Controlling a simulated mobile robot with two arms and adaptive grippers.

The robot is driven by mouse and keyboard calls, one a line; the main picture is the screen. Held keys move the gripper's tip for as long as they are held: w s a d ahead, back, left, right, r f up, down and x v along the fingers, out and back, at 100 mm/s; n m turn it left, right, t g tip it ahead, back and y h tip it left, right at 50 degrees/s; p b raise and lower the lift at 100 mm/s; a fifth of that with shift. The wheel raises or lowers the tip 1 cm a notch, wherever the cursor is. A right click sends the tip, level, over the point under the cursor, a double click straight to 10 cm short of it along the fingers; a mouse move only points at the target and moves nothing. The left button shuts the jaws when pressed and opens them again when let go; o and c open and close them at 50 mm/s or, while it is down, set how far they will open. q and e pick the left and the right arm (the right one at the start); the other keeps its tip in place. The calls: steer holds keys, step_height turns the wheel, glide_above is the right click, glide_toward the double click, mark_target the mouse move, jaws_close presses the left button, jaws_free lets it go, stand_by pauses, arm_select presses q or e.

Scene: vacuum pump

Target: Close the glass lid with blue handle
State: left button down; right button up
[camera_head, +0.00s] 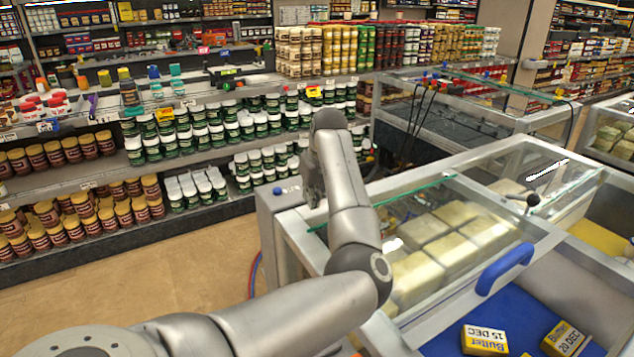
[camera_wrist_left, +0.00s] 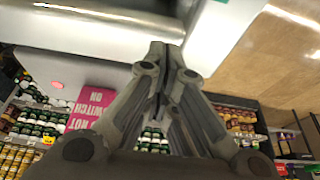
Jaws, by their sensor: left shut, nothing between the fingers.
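The glass lid (camera_head: 447,250) has a metal frame and a blue handle (camera_head: 505,268) at its near right edge. It lies over the pale yellow blocks in the chest, while the blue-floored part in front is uncovered. My left arm reaches across the chest's left end. My left gripper (camera_head: 312,188) is at the chest's far left corner, largely hidden behind my forearm, and apart from the blue handle. The left wrist view shows its fingers (camera_wrist_left: 158,52) shut together with nothing between them, near a pale metal surface. My right gripper is in neither view.
Butter packs (camera_head: 485,340) lie on the blue floor. A small blue knob (camera_head: 278,190) tops the grey post at the chest's left corner. A pink sign (camera_wrist_left: 90,107) shows in the left wrist view. Stocked shelves (camera_head: 230,130) stand behind. Tan floor (camera_head: 190,262) is clear at left.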

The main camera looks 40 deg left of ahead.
mark_target(310, 212)
arm_select(q)
steer(key=x, duration=0.3)
steer(key=shift+w+d+f+p, duration=0.15)
steer(key=shift+w+f+p, duration=0.05)
steer(key=shift+p, duration=0.2)
steer(key=d, duration=0.1)
steer(key=s+d+p, duration=0.1)
steer(key=d, duration=0.1)
steer(key=shift+s+d, duration=0.2)
steer(key=shift+d, duration=0.05)
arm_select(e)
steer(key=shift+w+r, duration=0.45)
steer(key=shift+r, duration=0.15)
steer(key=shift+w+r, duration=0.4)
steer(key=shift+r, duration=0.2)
